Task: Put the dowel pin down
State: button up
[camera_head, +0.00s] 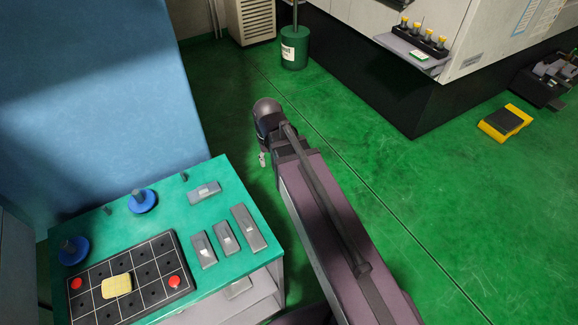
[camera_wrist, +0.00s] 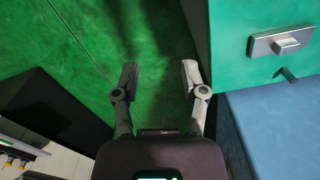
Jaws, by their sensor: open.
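My gripper (camera_wrist: 158,76) is open, with nothing between its fingertips in the wrist view. Green floor shows behind the gap. In the head view my gripper (camera_head: 262,160) hangs beyond the right edge of the teal table (camera_head: 232,176), mostly hidden by the arm. A small dark peg (camera_head: 184,177), which may be the dowel pin, is on the table's far edge. It also shows in the wrist view (camera_wrist: 286,75), to the right of my gripper and apart from it. A similar dark peg (camera_head: 107,209) is further left. I cannot tell which is the dowel pin.
Several grey blocks (camera_head: 225,237) lie on the table's right part. Two blue round-based pieces (camera_head: 142,201) stand at the left. A dark gridded plate (camera_head: 148,268) holds a yellow block (camera_head: 117,286) and red knobs. A blue panel (camera_head: 120,100) rises behind.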

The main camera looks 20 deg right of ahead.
jog(key=s+d, duration=0.4)
jog(key=shift+d, duration=0.25)
jog(key=shift+s, duration=0.1)
dwell(1.0)
